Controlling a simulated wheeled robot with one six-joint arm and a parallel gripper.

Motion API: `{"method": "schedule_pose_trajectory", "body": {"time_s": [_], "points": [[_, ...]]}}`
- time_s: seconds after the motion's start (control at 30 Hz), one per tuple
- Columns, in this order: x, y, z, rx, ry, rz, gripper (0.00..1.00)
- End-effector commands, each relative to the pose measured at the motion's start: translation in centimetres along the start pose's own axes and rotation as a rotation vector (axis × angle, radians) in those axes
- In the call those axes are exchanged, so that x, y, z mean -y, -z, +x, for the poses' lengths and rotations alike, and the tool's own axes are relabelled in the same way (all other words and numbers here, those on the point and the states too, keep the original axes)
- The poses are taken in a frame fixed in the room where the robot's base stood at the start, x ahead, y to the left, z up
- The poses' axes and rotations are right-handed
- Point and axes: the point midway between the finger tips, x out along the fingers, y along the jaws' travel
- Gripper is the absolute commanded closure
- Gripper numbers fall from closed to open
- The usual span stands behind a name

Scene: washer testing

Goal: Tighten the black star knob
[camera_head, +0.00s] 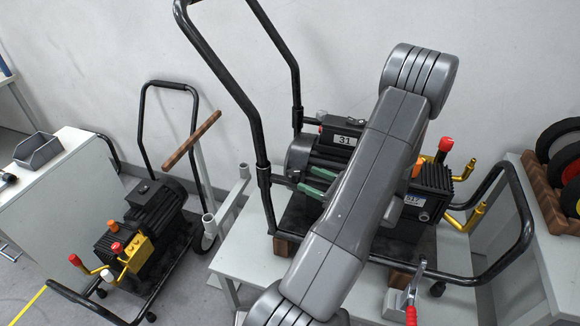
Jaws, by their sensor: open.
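The pressure washer marked 31 (343,140) stands on a light bench, with a tall black tube handle (252,115). I cannot make out a star-shaped knob for sure. A small dark fitting (264,177) sits on the handle tube where it meets the lower frame, and may be it. Two parallel green bars beside the washer's grey motor look like the fingers of my gripper (317,181). They are apart, hold nothing, and lie a little right of that fitting. My large grey arm crosses in front of the washer and hides its middle and the rest of the gripper.
A second washer (150,205) on a black cart stands on the floor at left. Red-handled pliers or a clamp (411,312) stand at the front right. Wheels (560,150) sit in a wooden rack at far right.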

Motion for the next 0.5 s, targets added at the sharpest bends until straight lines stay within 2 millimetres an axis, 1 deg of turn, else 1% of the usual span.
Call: {"method": "schedule_pose_trajectory", "body": {"time_s": [0.03, 0.2, 0.33, 0.5], "points": [[-0.1, -0.2, 1.1, -0.001, -0.006, 0.001, 0.4], [-0.1, -0.2, 4.4, -0.001, -0.004, 0.002, 0.4], [-0.1, -0.2, 6.4, 0.0, -0.003, 0.0, 0.4], [0.0, -0.1, 8.0, -0.001, -0.001, 0.0, 0.4]]}}
